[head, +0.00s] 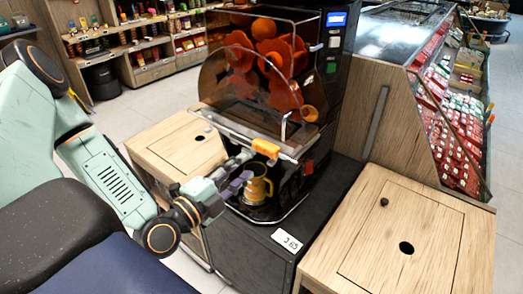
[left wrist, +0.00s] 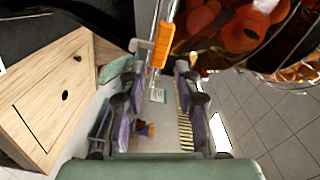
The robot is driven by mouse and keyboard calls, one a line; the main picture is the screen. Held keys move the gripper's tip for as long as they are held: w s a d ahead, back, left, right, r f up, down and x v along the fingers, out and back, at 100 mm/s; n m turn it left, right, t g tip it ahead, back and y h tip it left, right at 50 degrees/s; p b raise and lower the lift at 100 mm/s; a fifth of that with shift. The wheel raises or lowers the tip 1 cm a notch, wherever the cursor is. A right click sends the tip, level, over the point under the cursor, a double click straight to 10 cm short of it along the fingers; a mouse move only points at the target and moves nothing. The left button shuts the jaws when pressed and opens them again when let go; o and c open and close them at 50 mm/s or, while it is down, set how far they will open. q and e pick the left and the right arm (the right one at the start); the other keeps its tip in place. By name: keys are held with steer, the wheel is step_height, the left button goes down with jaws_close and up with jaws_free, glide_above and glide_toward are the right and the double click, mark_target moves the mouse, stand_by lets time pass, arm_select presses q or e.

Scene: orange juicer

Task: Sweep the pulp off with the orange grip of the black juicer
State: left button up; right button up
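The black juicer (head: 335,60) stands at the centre of the head view, with orange-red rollers behind a clear cover. Its orange grip (head: 265,148) sticks out at the front, just above a yellow mug (head: 257,187). My left gripper (head: 243,172) is in front of the juicer, a little left of the orange grip. In the left wrist view, the fingers of my left gripper (left wrist: 159,72) are spread apart with nothing clamped. The orange grip (left wrist: 161,45), on a metal rod, lies just beyond and between the fingertips. I cannot make out any pulp. My right gripper is not in view.
A wooden cabinet (head: 405,245) with a round hole stands right of the juicer's dark base, and another wooden top (head: 180,145) stands to its left. A refrigerated display (head: 455,120) is at the right and shelves are behind.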

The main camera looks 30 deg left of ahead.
mark_target(263, 151)
arm_select(q)
steer(key=w+m+b, duration=0.1)
steer(key=w, duration=0.1)
steer(key=w+m+b, duration=0.1)
steer(key=w, duration=0.1)
steer(key=w+m+b, duration=0.1)
steer(key=w, duration=0.2)
steer(key=shift+d+f+b, duration=0.15)
steer(key=shift+d+b, duration=0.1)
steer(key=shift+b, duration=0.05)
steer(key=shift+w+a, duration=0.1)
steer(key=shift+w, duration=0.05)
steer(key=shift+r, duration=0.3)
steer(key=shift+w+f, duration=0.15)
steer(key=shift+w, duration=0.35)
steer(key=shift+s, duration=0.25)
steer(key=c, duration=0.5)
steer(key=shift+w, duration=0.1)
jaws_close()
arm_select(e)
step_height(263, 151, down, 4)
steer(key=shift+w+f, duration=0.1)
